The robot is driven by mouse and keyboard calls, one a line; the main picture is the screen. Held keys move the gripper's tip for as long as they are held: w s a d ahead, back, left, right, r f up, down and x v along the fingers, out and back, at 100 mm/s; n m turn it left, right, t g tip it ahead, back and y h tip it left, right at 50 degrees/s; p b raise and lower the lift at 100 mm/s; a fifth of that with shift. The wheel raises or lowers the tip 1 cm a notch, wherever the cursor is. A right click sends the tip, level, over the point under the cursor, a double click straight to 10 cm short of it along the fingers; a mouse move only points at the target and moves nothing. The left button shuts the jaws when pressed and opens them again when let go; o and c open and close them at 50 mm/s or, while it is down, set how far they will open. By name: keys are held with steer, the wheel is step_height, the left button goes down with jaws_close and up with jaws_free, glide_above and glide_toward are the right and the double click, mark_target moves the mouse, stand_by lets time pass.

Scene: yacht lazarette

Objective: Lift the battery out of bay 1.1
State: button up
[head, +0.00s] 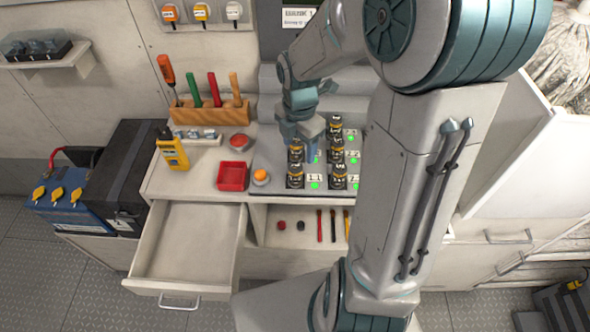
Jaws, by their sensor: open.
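A battery (295,176), dark with a yellow band, stands upright at the front left of the grey charging panel (262,158). The label to its right appears to read 1.1, with a green light below it. My gripper (303,146) is open, pointing down over the left column, near the battery (296,152) behind the front one. I cannot tell whether it touches that battery. My fingers partly hide the back of the left column.
More batteries (338,177) stand in the right column. An orange button (261,176), a red tray (232,176) and a yellow meter (172,152) are to the left. A tool rack (208,113) stands behind. An open drawer (187,243) juts out at front left.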

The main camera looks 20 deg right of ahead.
mark_target(295, 166)
step_height(295, 166, down, 7)
steer(key=shift+r, duration=0.1)
steer(key=f, duration=0.4)
steer(key=shift+w+a+f, duration=0.1)
steer(key=shift+w+a, duration=0.2)
steer(key=shift+a, duration=0.05)
steer(key=shift+f, duration=0.65)
steer(key=shift+c, duration=0.2)
steer(key=c, duration=1.1)
steer(key=shift+c, duration=0.2)
